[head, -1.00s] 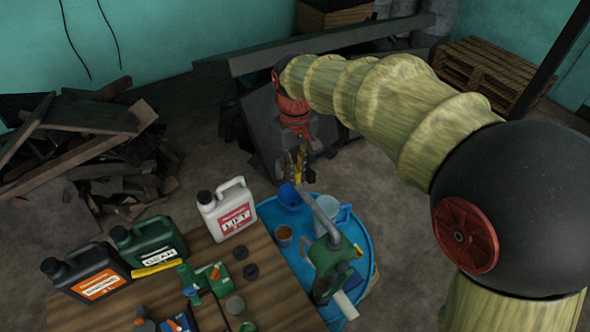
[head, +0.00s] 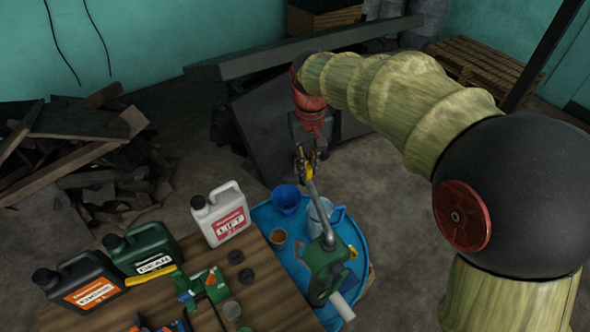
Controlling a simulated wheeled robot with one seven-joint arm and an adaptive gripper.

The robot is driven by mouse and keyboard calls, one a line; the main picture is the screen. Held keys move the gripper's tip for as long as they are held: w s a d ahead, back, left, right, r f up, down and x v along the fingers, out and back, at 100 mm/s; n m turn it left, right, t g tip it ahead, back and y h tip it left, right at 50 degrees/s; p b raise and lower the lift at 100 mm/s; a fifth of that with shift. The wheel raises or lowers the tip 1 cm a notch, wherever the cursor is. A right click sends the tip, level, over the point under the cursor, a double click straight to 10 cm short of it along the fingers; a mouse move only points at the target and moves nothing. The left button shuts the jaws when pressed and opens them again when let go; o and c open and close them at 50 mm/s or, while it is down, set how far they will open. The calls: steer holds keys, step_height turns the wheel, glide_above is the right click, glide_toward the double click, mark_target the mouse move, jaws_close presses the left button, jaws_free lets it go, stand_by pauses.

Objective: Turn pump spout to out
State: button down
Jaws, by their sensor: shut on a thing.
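The green pump (head: 322,262) stands at the near edge of the blue drum top, beside the wooden table. Its long grey spout (head: 319,209) reaches up and away from the pump body, leaning a little left. My gripper (head: 308,168), with yellow and dark fingers, is shut on the far end of the spout. The fingers partly hide that end. A short white pipe (head: 343,306) sticks out at the pump's near side.
The white LIFT can (head: 222,215) stands on the wooden table (head: 262,302). Dark beams (head: 300,52) lie behind my gripper.

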steer(key=w+d+m, duration=0.1)
steer(key=d+m, duration=0.2)
steer(key=d, duration=0.3)
steer(key=shift+m, duration=0.4)
steer(key=c, duration=1.9)
jaws_free()
steer(key=shift+w+d, duration=0.1)
steer(key=shift+o, duration=0.4)
steer(key=shift+r, duration=0.1)
step_height(320, 180, up, 12)
steer(key=shift+f, duration=0.15)
